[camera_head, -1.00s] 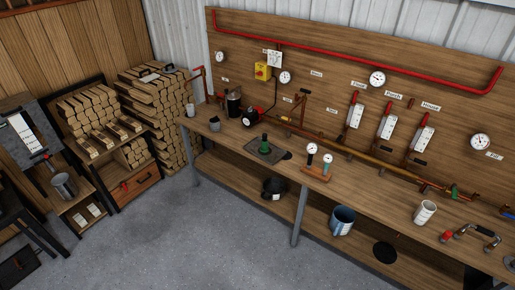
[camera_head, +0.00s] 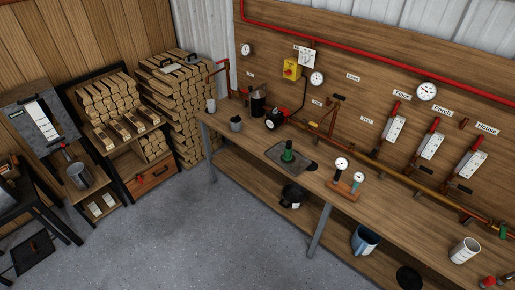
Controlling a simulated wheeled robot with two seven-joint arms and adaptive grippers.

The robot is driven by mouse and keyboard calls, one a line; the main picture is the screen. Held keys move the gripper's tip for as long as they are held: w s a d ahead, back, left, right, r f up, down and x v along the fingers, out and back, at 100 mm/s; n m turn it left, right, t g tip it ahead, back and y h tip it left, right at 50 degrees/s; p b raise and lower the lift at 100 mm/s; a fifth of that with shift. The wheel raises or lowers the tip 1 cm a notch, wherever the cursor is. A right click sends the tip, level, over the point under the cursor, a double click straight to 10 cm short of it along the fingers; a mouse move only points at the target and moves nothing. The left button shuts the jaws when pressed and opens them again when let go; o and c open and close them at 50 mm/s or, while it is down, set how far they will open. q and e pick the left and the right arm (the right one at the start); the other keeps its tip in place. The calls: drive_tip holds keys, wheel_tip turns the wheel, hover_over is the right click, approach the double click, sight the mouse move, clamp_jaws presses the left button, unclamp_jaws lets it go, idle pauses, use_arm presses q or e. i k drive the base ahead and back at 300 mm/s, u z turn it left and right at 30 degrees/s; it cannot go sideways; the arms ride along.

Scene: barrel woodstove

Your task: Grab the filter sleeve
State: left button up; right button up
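No part is plainly marked as the filter sleeve. A white, open-topped cylinder (camera_head: 465,250) stands upright on the workbench (camera_head: 385,222) at the lower right and may be the filter sleeve, but I cannot tell for sure. A smaller pale cup-like cylinder (camera_head: 211,105) stands at the bench's far left end. Neither of my grippers is in view, so nothing shows of what they hold.
A blue-grey bucket (camera_head: 365,239) and a black pot (camera_head: 293,195) sit on the lower shelf. Stacked firewood (camera_head: 180,95) stands behind. The concrete floor (camera_head: 225,235) is open.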

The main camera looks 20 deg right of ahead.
sight(288, 156)
drive_tip(key=u, duration=0.2)
drive_tip(key=i, duration=0.7)
drive_tip(key=z, duration=0.5)
drive_tip(key=i, duration=0.55)
drive_tip(key=z, duration=0.5)
